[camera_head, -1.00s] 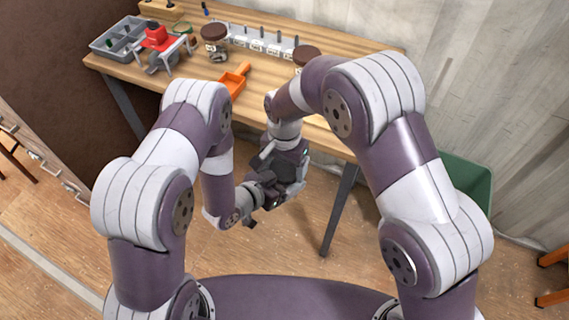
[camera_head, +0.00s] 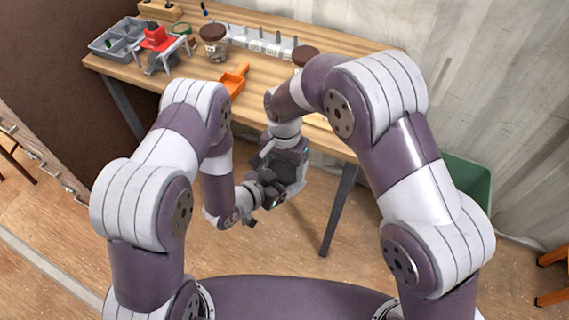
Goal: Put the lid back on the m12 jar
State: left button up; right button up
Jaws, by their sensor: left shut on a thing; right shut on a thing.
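My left gripper (camera_head: 261,190) and my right gripper (camera_head: 284,172) are close together in front of the table's front edge, above the floor. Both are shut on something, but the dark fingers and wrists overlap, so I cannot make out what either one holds. A jar with a brown lid (camera_head: 213,38) stands on the table at the back. Another brown-lidded jar (camera_head: 306,54) stands further right, partly hidden by my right arm. I cannot read a label on either jar, so I cannot tell which is the m12 jar.
The wooden table (camera_head: 290,104) carries an orange scoop (camera_head: 233,80), a row of labelled bins (camera_head: 262,42), a red-topped device (camera_head: 157,40) and a grey divided tray (camera_head: 116,38). A green bin (camera_head: 468,183) stands on the floor at the right.

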jog(key=shift+r, duration=0.1)
jog(key=shift+r, duration=0.1)
jog(key=shift+c, duration=0.4)
jog(key=shift+w+f, duration=0.1)
jog(key=shift+f, duration=0.8)
dwell(0.5)
jog(key=shift+r, duration=0.1)
jog(key=shift+r, duration=0.4)
jog(key=shift+s, duration=0.2)
jog(key=shift+r, duration=0.4)
dwell(0.4)
jog(key=shift+w+f, duration=0.2)
jog(key=shift+f, duration=0.6)
dwell(0.5)
